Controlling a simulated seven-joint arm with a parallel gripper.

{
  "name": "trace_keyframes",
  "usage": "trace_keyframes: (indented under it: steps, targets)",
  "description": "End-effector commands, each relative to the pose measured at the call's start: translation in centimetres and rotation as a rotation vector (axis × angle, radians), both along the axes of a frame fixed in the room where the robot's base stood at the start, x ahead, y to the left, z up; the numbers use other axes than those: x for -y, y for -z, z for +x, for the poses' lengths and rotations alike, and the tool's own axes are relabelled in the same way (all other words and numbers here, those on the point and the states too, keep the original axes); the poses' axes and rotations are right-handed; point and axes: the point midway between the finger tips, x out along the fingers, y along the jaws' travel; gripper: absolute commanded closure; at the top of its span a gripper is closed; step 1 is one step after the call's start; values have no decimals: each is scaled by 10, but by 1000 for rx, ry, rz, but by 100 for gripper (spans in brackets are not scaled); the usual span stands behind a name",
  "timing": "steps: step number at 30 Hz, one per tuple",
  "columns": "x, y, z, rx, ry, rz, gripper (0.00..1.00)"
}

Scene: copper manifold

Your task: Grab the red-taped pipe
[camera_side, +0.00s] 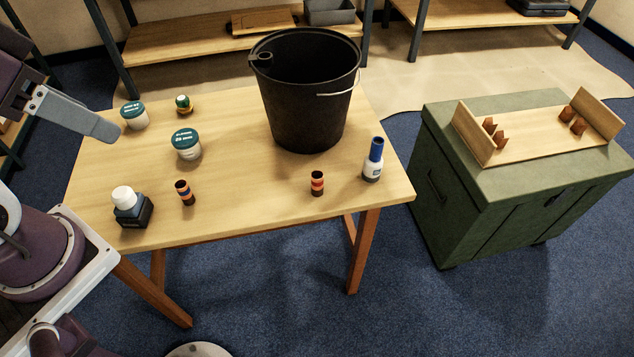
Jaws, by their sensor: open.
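A short dark copper pipe with a red-orange band (317,183) stands upright near the front right of the wooden table. A second short pipe (185,193) stands upright at the front left, with a band that looks blue. My gripper (108,130) is at the upper left, over the table's left edge. It is open, and nothing shows between its fingers; one grey finger hides most of the other. It is well apart from both pipes, to the left of them.
A black bucket (305,105) stands at the table's back right. A blue-capped bottle (373,160), teal-lidded jars (187,146) and a dark ink bottle (132,208) stand around. A wooden rack (535,135) sits on a green chest (500,180). The table's middle is clear.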

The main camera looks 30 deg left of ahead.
Motion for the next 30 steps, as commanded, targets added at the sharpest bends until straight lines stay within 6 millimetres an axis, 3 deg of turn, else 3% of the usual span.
trace_keyframes:
  steps: [11,14,17,19,22,24,27,30]
  targets:
    - [1,-3,7,-11,-23,-17,50]
    - [7,-11,39,-62,-134,-91,50]
    - [19,-10,97,-139,-332,-197,50]
    - [32,2,141,-195,-490,-263,50]
    - [53,41,203,-272,-734,-333,50]
    - [72,82,241,-318,-911,-365,50]
    - [96,154,280,-364,-1158,-388,50]
    - [116,222,298,-383,-1358,-391,50]
